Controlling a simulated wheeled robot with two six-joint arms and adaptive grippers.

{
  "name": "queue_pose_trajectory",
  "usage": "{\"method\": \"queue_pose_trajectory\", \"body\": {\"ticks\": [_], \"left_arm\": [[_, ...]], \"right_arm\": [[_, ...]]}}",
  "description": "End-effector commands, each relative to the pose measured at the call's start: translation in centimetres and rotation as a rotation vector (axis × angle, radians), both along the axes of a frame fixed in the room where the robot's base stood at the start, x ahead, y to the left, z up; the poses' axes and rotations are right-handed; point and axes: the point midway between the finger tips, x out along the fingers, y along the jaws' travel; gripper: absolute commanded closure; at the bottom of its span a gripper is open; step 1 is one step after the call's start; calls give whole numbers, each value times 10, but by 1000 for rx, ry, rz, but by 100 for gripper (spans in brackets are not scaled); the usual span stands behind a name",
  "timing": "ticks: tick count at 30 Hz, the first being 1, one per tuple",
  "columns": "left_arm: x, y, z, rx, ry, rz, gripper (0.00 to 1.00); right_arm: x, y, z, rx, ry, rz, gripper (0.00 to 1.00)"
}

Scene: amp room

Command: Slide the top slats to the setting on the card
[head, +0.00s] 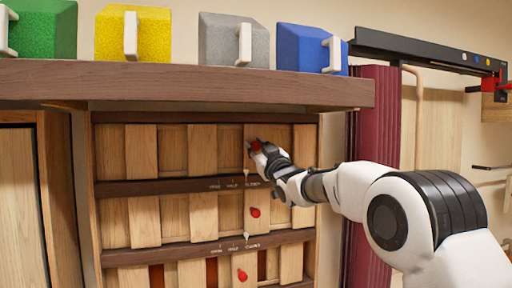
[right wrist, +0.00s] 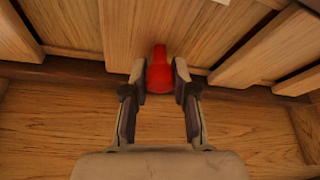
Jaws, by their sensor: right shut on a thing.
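The top slats (head: 202,148) are a row of upright wooden boards in a cabinet front, with darker gaps between some of them. My right gripper (head: 256,149) is at the red knob on this row, towards its right end. In the right wrist view the red knob (right wrist: 160,72) sits between the two fingers, which are shut on it. A pale pointer (head: 247,176) stands over small printed marks on the rail (head: 150,187) below the row; it is near the right-hand marks. I cannot make out a setting card. My left gripper is out of view.
Two lower slat rows have their own red knobs (head: 254,212) (head: 242,275). A thick wooden shelf (head: 180,84) juts out above, bearing green, yellow, grey and blue blocks with white handles. A dark red curtain (head: 370,170) hangs at the right, behind my right arm.

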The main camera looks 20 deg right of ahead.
Motion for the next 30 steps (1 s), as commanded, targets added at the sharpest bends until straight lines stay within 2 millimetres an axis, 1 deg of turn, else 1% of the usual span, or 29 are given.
{"method": "queue_pose_trajectory", "body": {"ticks": [3, 9, 12, 18, 19, 20, 21, 30], "left_arm": [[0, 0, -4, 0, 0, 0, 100], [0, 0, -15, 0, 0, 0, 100], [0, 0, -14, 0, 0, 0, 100], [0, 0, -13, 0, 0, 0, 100], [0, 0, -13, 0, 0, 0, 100], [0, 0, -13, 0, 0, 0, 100], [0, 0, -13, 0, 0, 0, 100], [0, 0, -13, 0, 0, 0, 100]], "right_arm": [[0, 8, 0, -1, -3, 1, 100], [-2, 38, 0, -1, -5, 2, 100], [-2, 41, 1, -2, -3, 1, 100], [-2, 40, 2, 0, -3, 0, 100], [-2, 40, 2, 0, -3, 0, 63], [-2, 40, 2, 0, -3, 0, 52], [-2, 40, 2, 0, -3, 0, 47], [-2, 40, 1, 0, -2, 1, 47]]}}
